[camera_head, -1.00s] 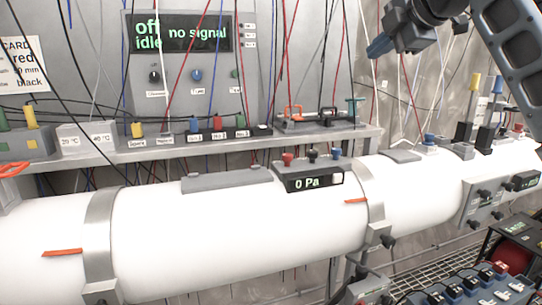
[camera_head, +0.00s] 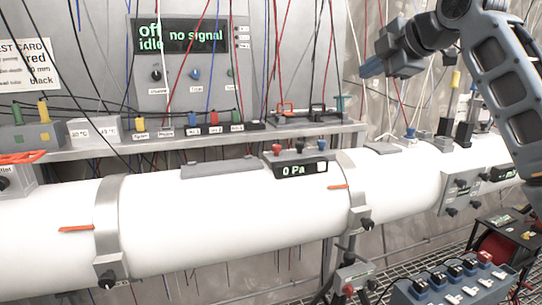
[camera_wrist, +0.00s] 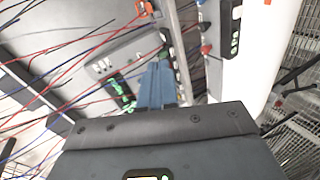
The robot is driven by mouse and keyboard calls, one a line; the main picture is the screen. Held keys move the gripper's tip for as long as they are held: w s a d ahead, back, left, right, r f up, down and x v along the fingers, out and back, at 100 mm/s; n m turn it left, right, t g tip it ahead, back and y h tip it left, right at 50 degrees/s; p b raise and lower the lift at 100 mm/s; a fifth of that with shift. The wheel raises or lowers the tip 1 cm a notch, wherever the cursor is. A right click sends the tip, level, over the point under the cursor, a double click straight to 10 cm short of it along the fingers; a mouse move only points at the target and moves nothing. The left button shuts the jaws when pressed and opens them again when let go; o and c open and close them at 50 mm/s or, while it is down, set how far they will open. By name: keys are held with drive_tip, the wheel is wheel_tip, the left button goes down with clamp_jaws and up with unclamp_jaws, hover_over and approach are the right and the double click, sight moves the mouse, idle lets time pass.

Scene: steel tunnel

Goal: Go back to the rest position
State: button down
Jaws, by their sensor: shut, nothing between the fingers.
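My gripper (camera_head: 371,68) is at the upper right of the head view, raised above the shelf and the white tube, with its blue fingers pointing left. The fingers are together with nothing seen between them. In the wrist view my gripper's blue fingers (camera_wrist: 157,84) stand closed in the middle, in front of the shelf and panel. My arm reaches in from the right side of the head view. The gripper appears apart from everything around it.
A long white tube (camera_head: 230,220) with clamps crosses the view. Above it a shelf (camera_head: 200,145) holds several coloured blocks and handles. A panel (camera_head: 190,70) reads "off idle, no signal". A gauge box (camera_head: 300,169) reads 0 Pa. Thin cables hang before the wall. A blue switch box (camera_head: 455,282) sits lower right.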

drive_tip(key=s+a+f+m+t, duration=0.15)
drive_tip(key=s+f+m, duration=0.25)
drive_tip(key=f, duration=0.6)
drive_tip(key=s+a+f+m, duration=0.3)
drive_tip(key=s+f, duration=0.1)
drive_tip(key=f, duration=0.7)
drive_tip(key=s+a+f+m+t, duration=0.15)
drive_tip(key=s+f+m, duration=0.25)
drive_tip(key=f, duration=0.6)
drive_tip(key=s+f+m+h, duration=0.1)
drive_tip(key=s+f+m, duration=0.2)
drive_tip(key=s+f, duration=0.45)
drive_tip(key=s+f+m+h, duration=0.1)
drive_tip(key=s+f+m, duration=0.25)
drive_tip(key=s, duration=0.65)
drive_tip(key=s+d+f+m+h, duration=0.2)
drive_tip(key=s+f, duration=0.1)
drive_tip(key=s, duration=1)
drive_tip(key=s+d+r, duration=0.2)
drive_tip(key=s+r, duration=0.1)
drive_tip(key=s, duration=0.7)
drive_tip(key=s+d+r+m, duration=0.1)
drive_tip(key=s+r, duration=0.3)
drive_tip(key=s, duration=0.5)
drive_tip(key=shift+s+d+h, duration=0.4)
drive_tip(key=shift+d, duration=0.45)
drive_tip(key=c, duration=1.8)
unclamp_jaws()
drive_tip(key=shift+r, duration=0.1)
